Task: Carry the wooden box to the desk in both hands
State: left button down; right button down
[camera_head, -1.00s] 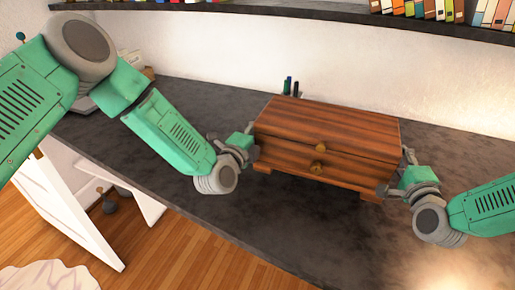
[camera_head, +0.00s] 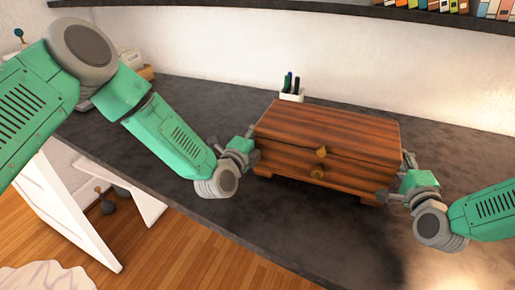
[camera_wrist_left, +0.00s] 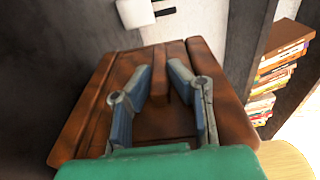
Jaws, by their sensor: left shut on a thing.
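The wooden box (camera_head: 330,125) is brown, with two drawers and round knobs on its front. It is level, over the dark desk (camera_head: 200,100); I cannot tell whether its feet touch the top. My left gripper (camera_head: 249,145) is at its left side. In the left wrist view, my left gripper (camera_wrist_left: 160,73) has its fingers either side of a wooden handle (camera_wrist_left: 158,88) on the box (camera_wrist_left: 215,85), shut on it. My right gripper (camera_head: 392,190) is at the box's right side; its fingers are partly hidden.
A white pen holder (camera_head: 292,96) stands behind the box near the wall. A shelf with books (camera_head: 495,9) runs above. White furniture (camera_head: 65,210) stands at the lower left on the wooden floor.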

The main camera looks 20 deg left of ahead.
pick_arm(q)
jog(key=shift+w+f+b, duration=0.1)
jog(key=shift+f+b, duration=0.4)
jog(key=shift+b, duration=0.05)
pick_arm(e)
jog(key=shift+f, duration=0.5)
pick_arm(q)
jog(key=c, duration=1.7)
grip_release()
jog(key=shift+f, duration=0.2)
jog(key=shift+c, duration=0.2)
pick_arm(e)
jog(key=c, duration=1.7)
grip_release()
jog(key=shift+f, duration=0.2)
jog(key=shift+c, duration=0.2)
pick_arm(q)
jog(key=shift+o, duration=1.2)
jog(key=shift+r, duration=0.1)
pick_arm(e)
jog(key=shift+o, duration=1.2)
jog(key=shift+r, duration=0.1)
pick_arm(q)
jog(key=shift+s, duration=0.2)
pick_arm(e)
jog(key=shift+s, duration=0.1)
